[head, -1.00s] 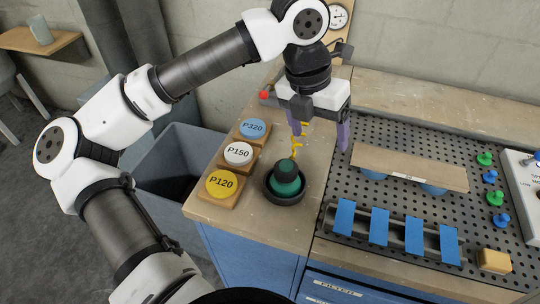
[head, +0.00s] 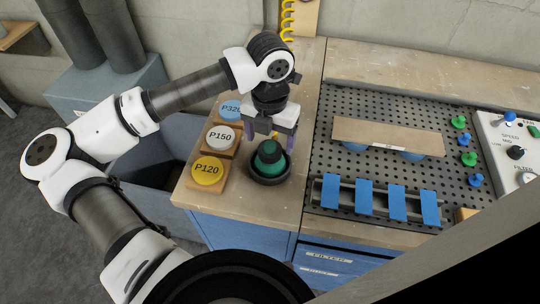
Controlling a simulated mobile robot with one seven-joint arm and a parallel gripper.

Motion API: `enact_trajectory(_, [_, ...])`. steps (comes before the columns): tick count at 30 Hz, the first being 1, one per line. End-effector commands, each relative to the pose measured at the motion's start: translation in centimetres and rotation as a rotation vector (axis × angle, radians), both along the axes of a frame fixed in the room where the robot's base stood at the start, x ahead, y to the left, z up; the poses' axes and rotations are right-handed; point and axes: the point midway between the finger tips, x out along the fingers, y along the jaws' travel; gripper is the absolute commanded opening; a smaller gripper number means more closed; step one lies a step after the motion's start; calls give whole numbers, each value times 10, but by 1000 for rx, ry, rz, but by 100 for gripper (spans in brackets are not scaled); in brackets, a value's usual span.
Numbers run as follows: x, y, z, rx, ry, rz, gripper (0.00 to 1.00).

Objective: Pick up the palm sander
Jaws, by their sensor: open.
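My gripper (head: 272,145) is open and points down just above and around the sander's top. Its purple fingers show to the left and right of the sander. I cannot tell whether the fingers touch it. The gripper body hides part of the space behind the sander.
A perforated panel (head: 378,171) to the right carries a wooden board (head: 388,136) and blue strips (head: 364,198). A grey bin (head: 165,150) stands at left.

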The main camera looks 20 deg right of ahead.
Motion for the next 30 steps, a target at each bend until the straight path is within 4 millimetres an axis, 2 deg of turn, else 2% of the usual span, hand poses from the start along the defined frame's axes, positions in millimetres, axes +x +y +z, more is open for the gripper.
enact_trajectory(9, [-1,-1,-38,-1,2,1,77])
enact_trajectory(17, [-1,-2,-41,-1,1,0,77])
enact_trajectory(30, [-1,-2,-41,-1,1,0,20])
